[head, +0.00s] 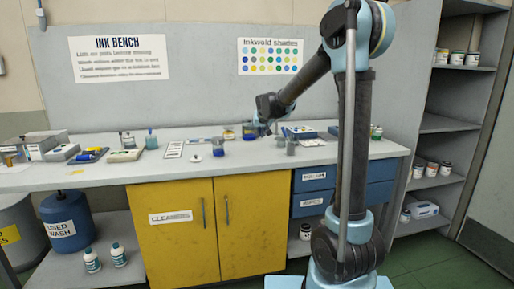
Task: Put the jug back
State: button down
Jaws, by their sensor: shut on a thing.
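My gripper (272,125) is over the ink bench (165,180), right of the middle, pointing down and small in view. It is shut on what looks like the jug, a small grey vessel (291,146) at the fingers. The exact contact, and whether the vessel touches the bench top, are too small to tell. A dark blue cup (218,148) stands to the left of the gripper. A jar with yellow and blue on it (249,131) stands just behind and left of the gripper.
A white card (173,150), a tray with a blue and yellow item (88,155) and several small containers lie along the bench's left. A blue tray (300,132) lies behind the vessel. Shelves with jars (457,125) stand at right. The bench's front strip is mostly clear.

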jog(key=shift+f, duration=2.95)
jog(key=c, duration=1.7)
grip_release()
